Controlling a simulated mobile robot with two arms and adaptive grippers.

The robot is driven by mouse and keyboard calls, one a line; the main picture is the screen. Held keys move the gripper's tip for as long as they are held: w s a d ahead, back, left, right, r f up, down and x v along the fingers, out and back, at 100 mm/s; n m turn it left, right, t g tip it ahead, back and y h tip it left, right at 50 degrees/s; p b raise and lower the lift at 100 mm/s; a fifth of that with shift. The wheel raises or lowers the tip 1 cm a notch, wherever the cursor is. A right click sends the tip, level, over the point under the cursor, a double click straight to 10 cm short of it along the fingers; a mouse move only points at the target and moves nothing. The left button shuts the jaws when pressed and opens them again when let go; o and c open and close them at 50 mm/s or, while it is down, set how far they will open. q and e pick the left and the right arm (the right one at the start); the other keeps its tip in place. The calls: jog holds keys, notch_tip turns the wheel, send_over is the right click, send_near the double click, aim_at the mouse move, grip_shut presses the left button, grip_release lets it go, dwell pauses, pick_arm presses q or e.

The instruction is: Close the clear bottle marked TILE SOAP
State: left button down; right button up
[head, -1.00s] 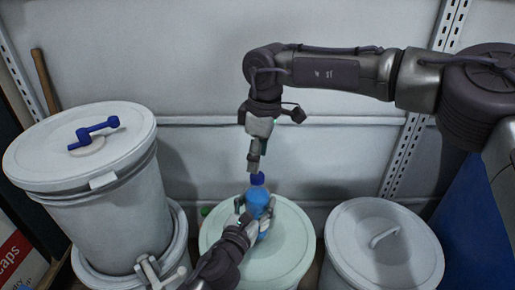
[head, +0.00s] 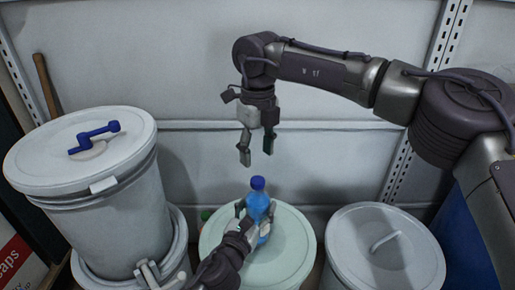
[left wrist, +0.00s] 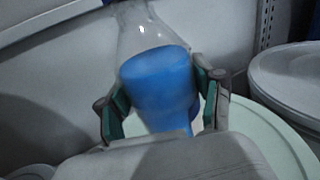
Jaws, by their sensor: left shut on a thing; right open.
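The clear bottle (head: 256,203) with blue liquid stands about upright over the pale green drum lid, with a blue cap (head: 258,183) on its top. No marking can be read on it. My left gripper (head: 255,212) is shut around the bottle's body. In the left wrist view the bottle (left wrist: 152,75) is between the two fingers, and its top is out of the picture. My right gripper (head: 256,152) is open and empty, just above the cap and apart from it, fingers pointing down.
A white drum (head: 105,225) with a blue crank on its lid stands at the left. A grey lidded drum (head: 410,258) stands at the right. The pale green lid (head: 295,245) is otherwise clear. A small green thing (head: 205,215) shows behind it. A wall is behind.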

aim_at(258, 179)
jog(key=n, duration=0.5)
jog(key=shift+r, duration=0.2)
jog(key=shift+d+f, duration=0.1)
jog(key=shift+f, duration=0.05)
jog(key=shift+f, duration=3.9)
grip_shut()
jog(key=shift+o, duration=0.6)
grip_release()
